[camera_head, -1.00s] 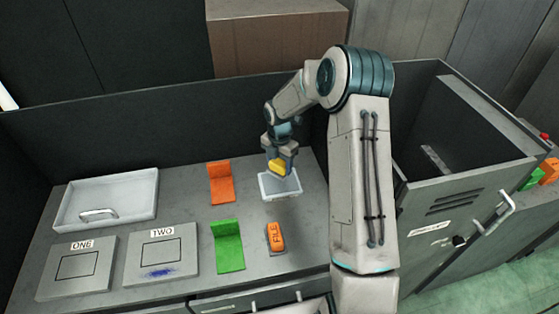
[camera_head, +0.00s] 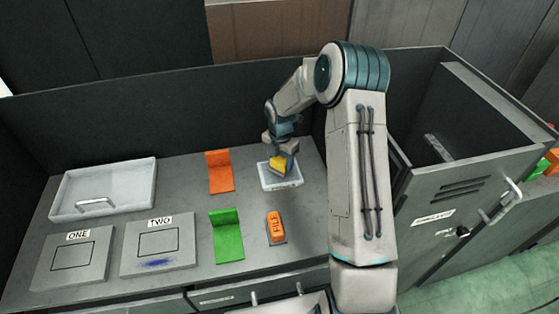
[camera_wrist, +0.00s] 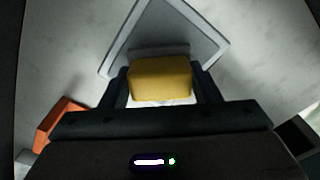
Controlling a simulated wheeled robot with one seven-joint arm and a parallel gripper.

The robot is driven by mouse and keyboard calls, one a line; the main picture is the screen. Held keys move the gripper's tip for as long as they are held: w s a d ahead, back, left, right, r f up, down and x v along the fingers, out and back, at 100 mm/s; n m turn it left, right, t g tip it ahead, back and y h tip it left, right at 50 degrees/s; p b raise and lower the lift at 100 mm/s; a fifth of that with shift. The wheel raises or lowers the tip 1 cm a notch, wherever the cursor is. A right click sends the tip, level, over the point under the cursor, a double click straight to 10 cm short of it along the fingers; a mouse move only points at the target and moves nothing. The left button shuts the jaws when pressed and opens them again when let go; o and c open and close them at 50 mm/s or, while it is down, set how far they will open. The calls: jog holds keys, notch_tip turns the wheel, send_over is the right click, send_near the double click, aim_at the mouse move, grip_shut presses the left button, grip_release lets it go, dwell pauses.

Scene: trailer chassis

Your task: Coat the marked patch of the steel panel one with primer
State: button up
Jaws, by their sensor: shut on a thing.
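Steel panel one (camera_head: 72,257) lies at the front left of the bench, with a rectangle outlined below its ONE label; the outlined patch looks bare grey. My gripper (camera_head: 281,163) is shut on a yellow block (camera_wrist: 160,79), perhaps a sponge or pad. The block is down at a small white tray (camera_head: 281,185) right of the middle of the bench. In the wrist view the tray (camera_wrist: 117,45) lies under and around the block. Whether the block touches the tray's floor, and what liquid it holds, I cannot tell.
Panel TWO (camera_head: 158,245), with a blue smear, lies right of panel one. A large white tray with a handle (camera_head: 103,188) is behind them. Orange (camera_head: 219,172) and green (camera_head: 227,236) angled pieces and an orange FILE block (camera_head: 276,226) stand near the small tray.

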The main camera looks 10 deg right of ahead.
aim_at(280, 159)
jog(key=shift+f+b, duration=0.4)
jog(key=shift+f, duration=0.2)
dwell(1.3)
jog(key=shift+r, duration=0.15)
jog(key=shift+r+p, duration=2.45)
jog(key=shift+r, duration=1)
